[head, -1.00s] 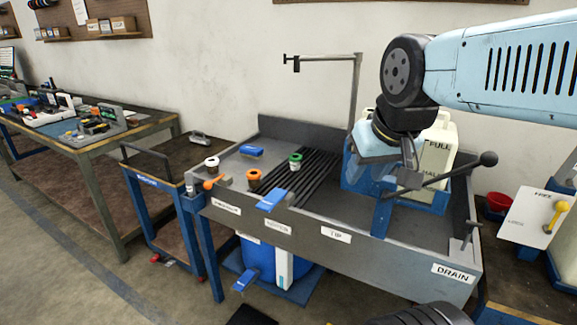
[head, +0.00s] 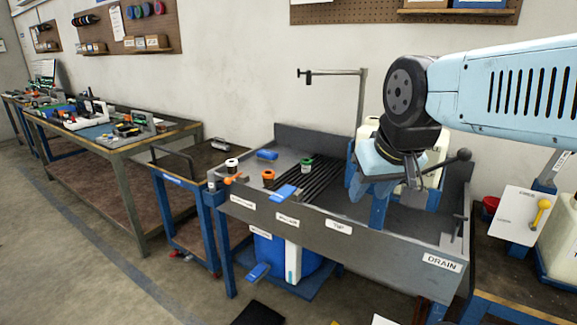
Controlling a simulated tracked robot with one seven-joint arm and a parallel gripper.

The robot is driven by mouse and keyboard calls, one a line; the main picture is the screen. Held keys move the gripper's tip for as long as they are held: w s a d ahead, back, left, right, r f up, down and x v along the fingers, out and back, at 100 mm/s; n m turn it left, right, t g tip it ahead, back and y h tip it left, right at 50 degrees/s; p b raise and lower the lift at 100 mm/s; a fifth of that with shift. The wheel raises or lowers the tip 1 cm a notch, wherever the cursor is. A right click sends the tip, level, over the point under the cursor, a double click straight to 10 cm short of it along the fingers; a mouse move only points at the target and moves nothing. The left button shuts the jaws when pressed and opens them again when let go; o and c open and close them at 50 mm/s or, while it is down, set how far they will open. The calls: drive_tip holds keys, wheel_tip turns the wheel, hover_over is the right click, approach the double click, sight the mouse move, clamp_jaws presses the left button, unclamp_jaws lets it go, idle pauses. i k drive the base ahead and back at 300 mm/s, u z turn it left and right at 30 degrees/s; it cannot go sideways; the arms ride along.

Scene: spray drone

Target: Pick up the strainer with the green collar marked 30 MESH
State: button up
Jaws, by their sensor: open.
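My gripper (head: 408,180) hangs over the right part of the bench, in front of a white jug, well to the right of the green-collared strainer. It is open and apart from the strainers; its fingers are partly hidden.
A thin post (head: 361,100) rises behind the rack. A cart (head: 185,165) stands left of the bench. A dark mat (head: 258,314) lies on the floor in front.

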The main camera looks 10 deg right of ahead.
sight(305, 163)
drive_tip(key=u, duration=0.35)
drive_tip(key=i, duration=1.2)
drive_tip(key=z, duration=0.3)
